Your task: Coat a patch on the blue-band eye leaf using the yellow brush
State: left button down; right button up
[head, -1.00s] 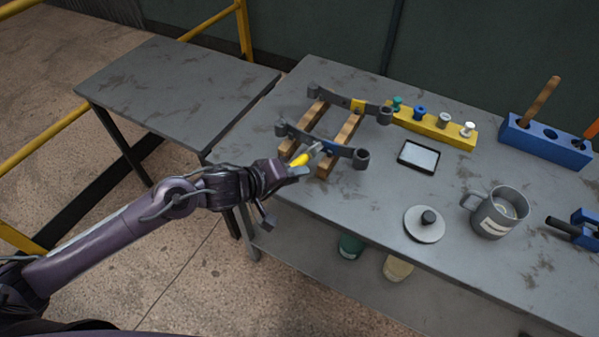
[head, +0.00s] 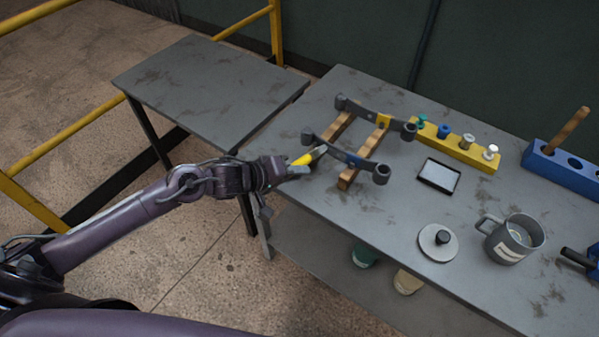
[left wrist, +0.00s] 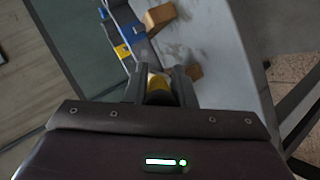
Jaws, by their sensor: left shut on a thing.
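My left gripper (head: 288,168) is shut on the yellow brush (head: 303,160), at the front left edge of the bench. The brush also shows between the fingers in the left wrist view (left wrist: 158,84). Its tip points right, toward the near leaf, the blue-band eye leaf (head: 340,156); whether it touches cannot be told. That leaf is a dark curved bar with an eye at its right end, lying across wooden strips (head: 348,176). Its blue band (head: 353,160) also shows in the left wrist view (left wrist: 137,33). A yellow-band leaf (head: 384,122) lies behind it.
A yellow block with several coloured pegs (head: 455,150), a shallow tray (head: 425,180), a round lid (head: 430,250) and a grey mug (head: 510,252) stand to the right. A blue holder (head: 540,163) is farther right. A lower empty table (head: 205,75) stands at left.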

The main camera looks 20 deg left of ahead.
pick_arm(q)
jog(key=shift+s+a+r+p, duration=0.1)
jog(key=shift+s+a+p, duration=0.05)
jog(key=shift+s+p, duration=0.4)
jog(key=shift+s+a+p, duration=0.3)
jog(key=shift+s+p, duration=0.2)
jog(key=shift+s, duration=0.25)
jog(key=shift+s+a+p, duration=0.25)
jog(key=shift+s+p, duration=0.3)
jog(key=shift+s, duration=0.25)
jog(key=shift+s+a+p, duration=0.3)
jog(key=shift+s+p, duration=0.2)
jog(key=shift+s, duration=0.25)
